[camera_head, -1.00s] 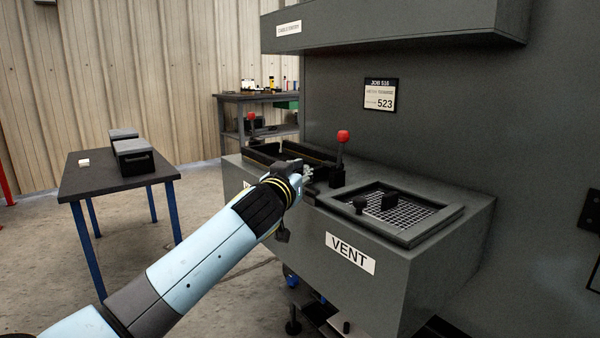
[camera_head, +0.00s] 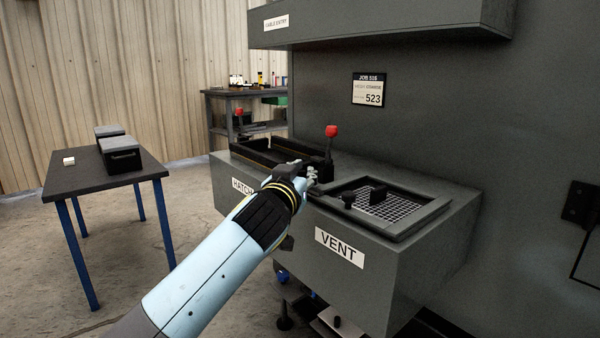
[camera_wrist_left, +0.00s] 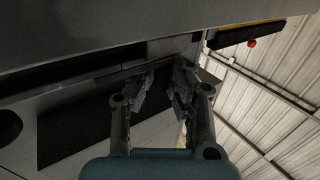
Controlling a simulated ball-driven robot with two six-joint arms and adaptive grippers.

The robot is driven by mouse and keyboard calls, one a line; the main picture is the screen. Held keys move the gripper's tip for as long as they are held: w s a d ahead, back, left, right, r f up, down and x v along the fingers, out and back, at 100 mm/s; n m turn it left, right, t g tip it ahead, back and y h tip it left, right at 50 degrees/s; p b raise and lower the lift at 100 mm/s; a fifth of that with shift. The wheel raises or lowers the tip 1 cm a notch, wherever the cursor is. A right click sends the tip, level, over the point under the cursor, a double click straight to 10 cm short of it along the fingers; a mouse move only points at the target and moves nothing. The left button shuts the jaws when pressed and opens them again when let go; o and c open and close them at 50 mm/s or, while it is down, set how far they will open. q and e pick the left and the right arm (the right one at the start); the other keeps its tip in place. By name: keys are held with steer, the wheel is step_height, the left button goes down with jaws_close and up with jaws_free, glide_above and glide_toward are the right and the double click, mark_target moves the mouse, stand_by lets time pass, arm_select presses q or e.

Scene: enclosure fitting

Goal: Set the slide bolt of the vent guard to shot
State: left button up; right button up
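The vent guard (camera_head: 396,209) is a dark frame with a light mesh, set in the top of the grey housing above the VENT label (camera_head: 340,247). My right gripper is not in view.
A red-topped lever (camera_head: 331,132) rises close behind my left gripper. A black-rimmed open hatch (camera_head: 247,157) lies left of it. An overhead cabinet (camera_head: 390,22) hangs above. A side table (camera_head: 75,183) with dark boxes stands at the left, across open floor.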

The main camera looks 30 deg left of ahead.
arm_select(q)
steer(key=shift+o, duration=1)
steer(key=shift+s+d+f, duration=0.1)
steer(key=shift+o, duration=1.4)
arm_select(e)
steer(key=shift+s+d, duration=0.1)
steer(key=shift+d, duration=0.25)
arm_select(q)
steer(key=v, duration=1.2)
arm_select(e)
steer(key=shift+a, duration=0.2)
